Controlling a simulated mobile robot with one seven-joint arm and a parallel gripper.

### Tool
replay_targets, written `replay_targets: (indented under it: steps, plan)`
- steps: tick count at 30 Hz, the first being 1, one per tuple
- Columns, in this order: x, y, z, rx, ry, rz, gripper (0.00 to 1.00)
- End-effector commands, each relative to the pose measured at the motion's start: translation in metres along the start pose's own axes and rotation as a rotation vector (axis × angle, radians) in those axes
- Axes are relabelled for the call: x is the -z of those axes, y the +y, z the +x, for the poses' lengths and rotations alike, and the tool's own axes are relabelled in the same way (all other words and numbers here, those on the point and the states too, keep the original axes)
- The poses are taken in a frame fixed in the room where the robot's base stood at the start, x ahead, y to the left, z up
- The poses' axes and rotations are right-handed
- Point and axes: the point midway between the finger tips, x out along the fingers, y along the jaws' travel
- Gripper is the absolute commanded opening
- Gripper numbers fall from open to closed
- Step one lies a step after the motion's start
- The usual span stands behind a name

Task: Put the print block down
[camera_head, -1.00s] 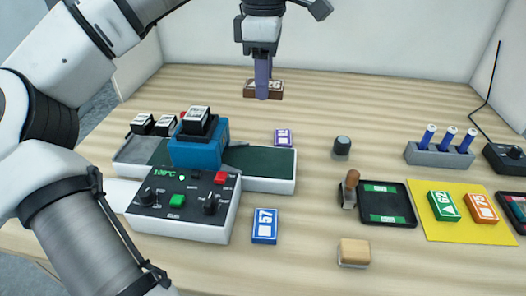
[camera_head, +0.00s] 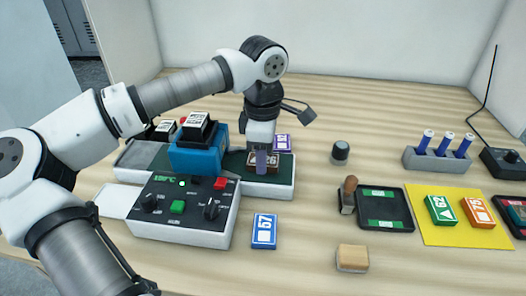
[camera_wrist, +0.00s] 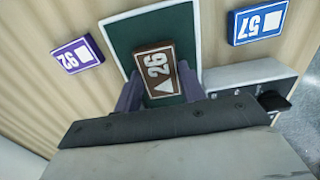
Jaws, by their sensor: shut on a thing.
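My gripper is shut on the block. I cannot tell if its underside touches the bed.
The blue press head (camera_head: 195,158) stands close left of my gripper. A purple block (camera_head: 283,143) is just behind the bed, and a blue 57 block (camera_head: 264,231) is in front.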

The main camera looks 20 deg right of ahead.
Motion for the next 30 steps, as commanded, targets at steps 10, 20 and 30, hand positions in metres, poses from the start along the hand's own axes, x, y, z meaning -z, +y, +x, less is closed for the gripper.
replay_targets:
  steps: [10,20,30]
  plan:
    - [0.000,0.000,0.003,-0.001,0.001,0.000,0.43]
    - [0.000,0.000,0.002,0.000,0.001,0.000,0.62]
    - [0.000,0.001,-0.024,-0.004,0.002,-0.002,0.62]
